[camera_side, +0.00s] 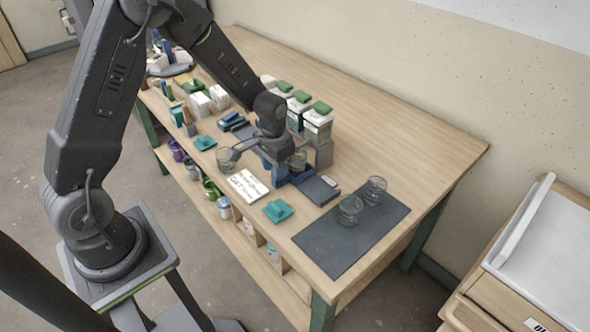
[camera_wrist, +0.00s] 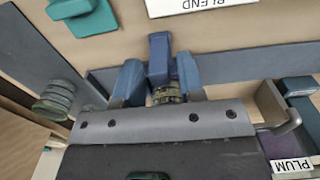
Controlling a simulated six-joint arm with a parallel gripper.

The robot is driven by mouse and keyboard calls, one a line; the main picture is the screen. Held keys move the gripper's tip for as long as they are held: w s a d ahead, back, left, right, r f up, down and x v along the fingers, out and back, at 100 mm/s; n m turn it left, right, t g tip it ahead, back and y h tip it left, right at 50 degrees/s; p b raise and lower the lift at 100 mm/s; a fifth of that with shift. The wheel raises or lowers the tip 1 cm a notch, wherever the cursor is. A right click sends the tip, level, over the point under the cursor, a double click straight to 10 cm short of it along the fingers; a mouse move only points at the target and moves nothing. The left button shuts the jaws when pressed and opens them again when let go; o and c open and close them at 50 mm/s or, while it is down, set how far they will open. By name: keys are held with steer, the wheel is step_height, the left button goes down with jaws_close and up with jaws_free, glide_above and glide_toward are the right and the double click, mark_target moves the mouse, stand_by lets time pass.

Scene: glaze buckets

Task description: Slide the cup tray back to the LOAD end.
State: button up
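The cup tray (camera_side: 298,178) shows in the side view as a low blue piece on the table, partly hidden by my gripper. A clear cup (camera_side: 300,160) stands at it. My gripper (camera_side: 272,165) is low over the table at the tray. In the wrist view, its two blue fingers (camera_wrist: 158,84) stand on either side of a dark blue upright block (camera_wrist: 160,55), which looks like part of the tray. A ribbed clear cup (camera_wrist: 167,93) shows behind the fingers. The gap to the block is too small to tell whether they press on it. I see no LOAD marking.
A dark mat (camera_side: 345,250) at the front right holds two clear cups (camera_side: 362,198). White green-topped containers (camera_side: 317,120) stand behind. Teal pieces (camera_side: 278,211) and a white label card (camera_side: 247,187) lie in front.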

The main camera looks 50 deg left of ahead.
jaws_close()
steer(key=shift+d, duration=3.9)
steer(key=shift+o, duration=0.6)
jaws_free()
step_height(320, 180, up, 7)
steer(key=shift+r, duration=0.15)
steer(key=s+a+r+t, duration=0.1)
steer(key=s+r+t, duration=0.4)
steer(key=s+r, duration=1.2)
steer(key=shift+s+a+r+t, duration=0.2)
steer(key=shift+s+a+t, duration=0.1)
steer(key=shift+s, duration=0.85)
